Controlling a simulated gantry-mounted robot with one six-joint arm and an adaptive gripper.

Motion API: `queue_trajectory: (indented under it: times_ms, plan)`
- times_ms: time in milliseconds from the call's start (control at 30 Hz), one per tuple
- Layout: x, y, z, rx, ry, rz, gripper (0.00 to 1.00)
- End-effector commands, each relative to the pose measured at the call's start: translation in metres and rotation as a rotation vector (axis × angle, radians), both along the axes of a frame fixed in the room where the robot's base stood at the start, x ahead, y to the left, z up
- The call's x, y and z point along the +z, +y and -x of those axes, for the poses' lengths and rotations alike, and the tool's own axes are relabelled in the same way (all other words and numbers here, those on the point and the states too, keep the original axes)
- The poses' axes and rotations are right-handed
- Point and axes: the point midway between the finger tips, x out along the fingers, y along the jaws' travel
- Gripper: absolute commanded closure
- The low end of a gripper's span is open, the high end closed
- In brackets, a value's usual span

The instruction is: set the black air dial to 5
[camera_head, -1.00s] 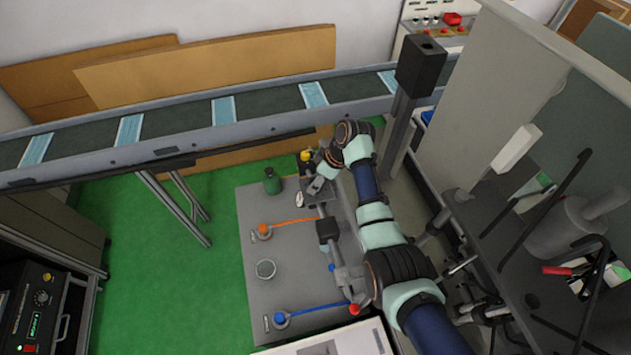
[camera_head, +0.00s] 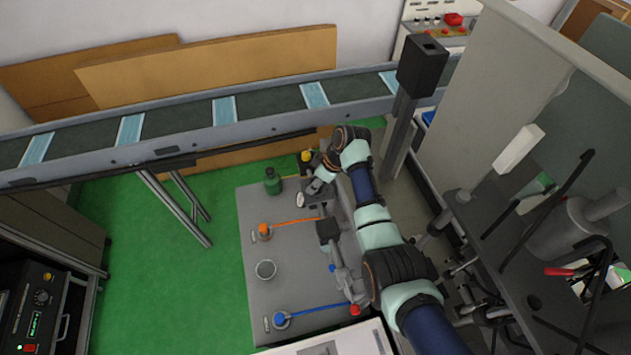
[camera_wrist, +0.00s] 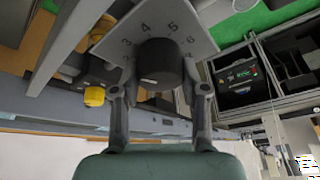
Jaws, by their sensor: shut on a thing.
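In the wrist view, the black dial (camera_wrist: 160,57) stands out from a grey plate (camera_wrist: 203,37) with the printed numbers 3, 4, 5 and 6 around its far side. A short white mark shows on the dial's face, toward its lower left; I cannot tell which number the dial is set to. My gripper (camera_wrist: 158,72) has one finger on each side of the dial and is shut on it. In the head view, my gripper (camera_head: 318,186) is at the far right part of the grey bench panel; the arm and gripper hide the dial there.
A conveyor (camera_head: 168,140) runs behind. A yellow knob (camera_wrist: 94,96) is close by.

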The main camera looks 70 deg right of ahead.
Motion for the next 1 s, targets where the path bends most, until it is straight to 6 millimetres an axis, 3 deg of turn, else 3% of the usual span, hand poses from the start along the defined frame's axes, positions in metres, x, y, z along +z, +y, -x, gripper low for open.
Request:
queue_trajectory:
  times_ms: [367,1000]
  plan:
    - [0.0042,0.0007,0.0004,-0.185,0.001,-0.001,0.91]
    - [0.0027,-0.0006,0.0013,-0.783,0.0,0.001,0.91]
